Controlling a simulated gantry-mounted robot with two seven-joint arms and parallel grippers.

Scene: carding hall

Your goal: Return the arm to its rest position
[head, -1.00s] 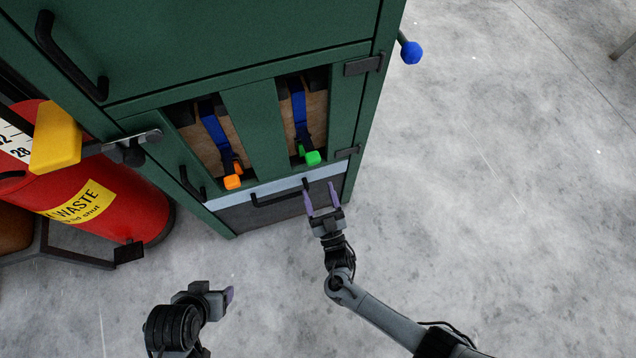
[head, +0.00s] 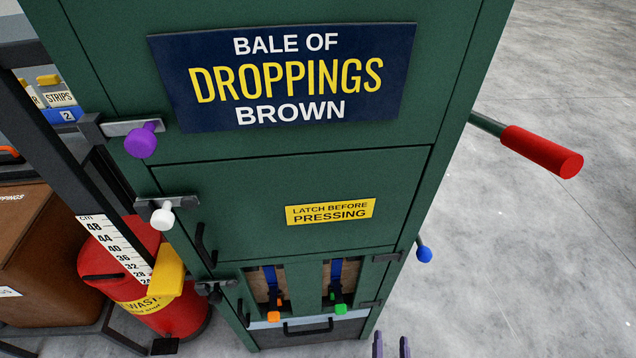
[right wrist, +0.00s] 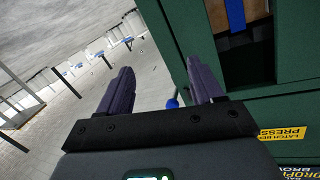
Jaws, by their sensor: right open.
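My right gripper (head: 391,345) shows only by its two purple fingertips at the bottom edge of the head view, in front of the green cabinet (head: 300,180) and to the right of its low drawer. In the right wrist view my right gripper (right wrist: 160,95) has its two fingers apart, with nothing between them. The green cabinet (right wrist: 290,105) is on the right of that view, beside the fingers. The rest of my right arm is out of the head view. My left gripper is not in view.
A red-gripped lever (head: 542,150) and a blue knob (head: 424,254) stick out from the cabinet's right side. Purple (head: 141,143) and white (head: 163,217) knobs are on its left edge. A red waste bin (head: 185,318) stands left. Floor on the right is clear.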

